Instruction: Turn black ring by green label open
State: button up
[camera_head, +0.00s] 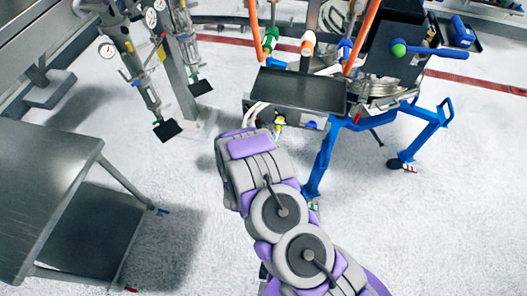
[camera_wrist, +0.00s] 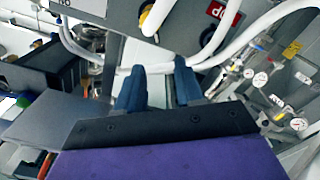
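In the wrist view, my gripper (camera_wrist: 159,68) has its two blue fingers apart with nothing between them. The fingers point at the grey panel ahead. A yellow knob with a dark rim (camera_wrist: 148,20) is on that panel, above the fingers. I see no clear green label beside either, so I cannot tell which is the named black ring. In the head view, my arm's end is near the blue-framed machine's side (camera_head: 322,160), with the fingers hidden.
White hoses (camera_wrist: 236,57) cross the panel close above and beside the fingers. Gauges (camera_wrist: 260,80) stand at the right. In the head view, a metal table (camera_head: 45,180) is at the left, a black tray (camera_head: 300,90) is on the machine, and pale floor is open between.

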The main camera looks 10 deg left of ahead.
jog(key=shift+s, duration=2.6)
jog(key=shift+a, duration=0.1)
jog(key=w+a+r+m+g+y+b, duration=0.1)
jog(key=w+a+r+m+g+y, duration=0.1)
jog(key=w+a+r+m+g, duration=0.3)
jog(key=s+d+r+n+g+y+b, duration=0.1)
jog(key=s+d+r+g+y, duration=0.25)
jog(key=s+r+g, duration=0.35)
jog(key=s+d+r+m+g+h+b, duration=0.1)
jog(key=s+d+r+g, duration=0.3)
jog(key=s+d, duration=0.9)
jog(key=s+d+r+g+h+b, duration=0.1)
jog(key=s+d+r+g+h, duration=0.2)
jog(key=s+d+r, duration=0.5)
jog(key=s+d+h, duration=0.1)
jog(key=s+d, duration=0.3)
jog(key=s, duration=0.6)
jog(key=shift+d+m+g, duration=0.4)
